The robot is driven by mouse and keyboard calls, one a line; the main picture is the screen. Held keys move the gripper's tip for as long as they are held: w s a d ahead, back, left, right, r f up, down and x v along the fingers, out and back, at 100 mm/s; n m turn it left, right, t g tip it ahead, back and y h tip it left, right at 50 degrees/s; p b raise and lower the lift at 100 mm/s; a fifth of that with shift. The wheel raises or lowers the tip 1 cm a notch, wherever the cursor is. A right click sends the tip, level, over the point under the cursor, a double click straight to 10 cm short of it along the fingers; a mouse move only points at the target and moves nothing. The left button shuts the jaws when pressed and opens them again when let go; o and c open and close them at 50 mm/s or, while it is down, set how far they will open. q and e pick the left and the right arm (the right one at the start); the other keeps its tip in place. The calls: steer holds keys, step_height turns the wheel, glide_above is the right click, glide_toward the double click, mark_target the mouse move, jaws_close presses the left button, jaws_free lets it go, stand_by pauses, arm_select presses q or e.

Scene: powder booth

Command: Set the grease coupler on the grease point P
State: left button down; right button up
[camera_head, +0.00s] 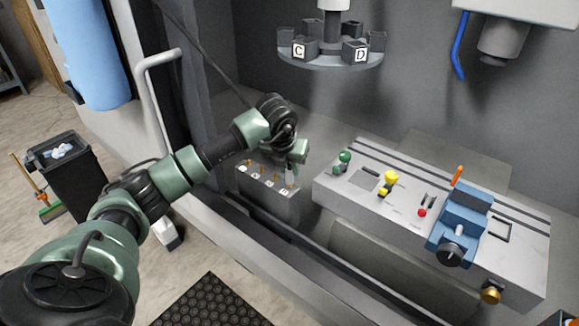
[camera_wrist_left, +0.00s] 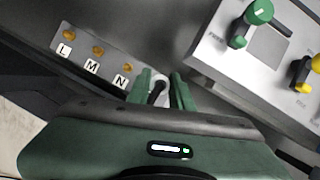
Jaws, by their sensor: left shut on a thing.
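My left gripper (camera_head: 291,172) points down over the right end of the grease block. It is shut on the grease coupler, a small dark piece (camera_wrist_left: 158,91) between the green fingers (camera_wrist_left: 161,88) in the left wrist view. The grey grease block (camera_head: 268,199) carries a row of brass grease points with white labels. L (camera_wrist_left: 65,49), M (camera_wrist_left: 92,67) and N (camera_wrist_left: 121,82) read clearly in the left wrist view. Grease point P is hidden there behind the fingers. In the head view the rightmost brass point (camera_head: 290,187) sits just below the fingertips; whether the coupler touches it I cannot tell.
A pale machine table (camera_head: 400,204) with a green knob (camera_head: 344,157), a yellow knob (camera_head: 389,179) and a blue vise (camera_head: 461,215) stands right of the block. A round carousel with lettered blocks (camera_head: 330,59) hangs above. A grey front ledge (camera_head: 290,250) runs before the block.

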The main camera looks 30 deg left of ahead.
arm_select(q)
steer(key=shift+f, duration=0.1)
stand_by(0.3)
steer(key=shift+f, duration=0.15)
steer(key=shift+f+b, duration=0.6)
steer(key=shift+b, duration=0.1)
steer(key=c, duration=1.2)
jaws_free()
steer(key=shift+o, duration=0.2)
steer(key=shift+s+r, duration=0.15)
steer(key=shift+r, duration=0.35)
steer(key=b+v, duration=0.2)
steer(key=v, duration=0.4)
steer(key=shift+s+r, duration=0.2)
steer(key=shift+r, duration=0.15)
